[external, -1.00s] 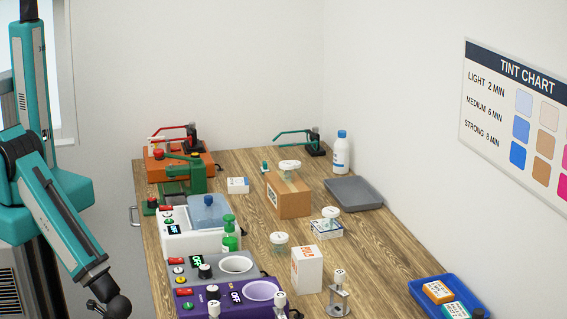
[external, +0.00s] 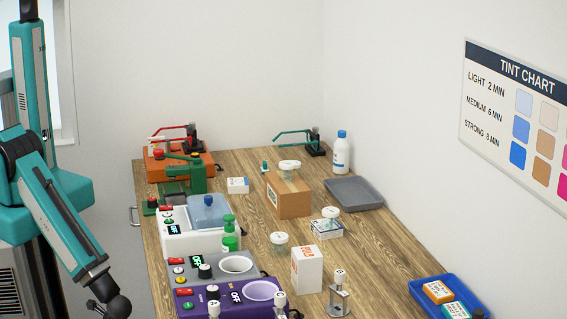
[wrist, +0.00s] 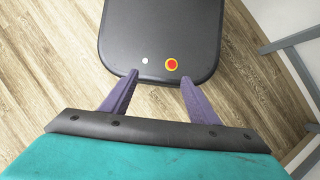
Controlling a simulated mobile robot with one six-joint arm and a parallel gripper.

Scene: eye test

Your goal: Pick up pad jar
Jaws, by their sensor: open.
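Three small jars with white lids show in the external view. One jar (external: 279,241) stands on the table, left of a white box. Another jar (external: 330,214) is on a small white and blue box, and a third (external: 290,167) is on a cardboard box. No label can be read on them, so I cannot tell which is the pad jar. My gripper (wrist: 159,80) shows in the wrist view with its two purple fingers apart and nothing between them. The gripper is outside the external view, and no jar shows in the wrist view.
The wooden table (external: 262,255) carries a white box (external: 307,270), a cardboard box (external: 289,196), a grey tray (external: 353,194), a white bottle (external: 341,155) and a blue tray (external: 412,288). Machines line its left side.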

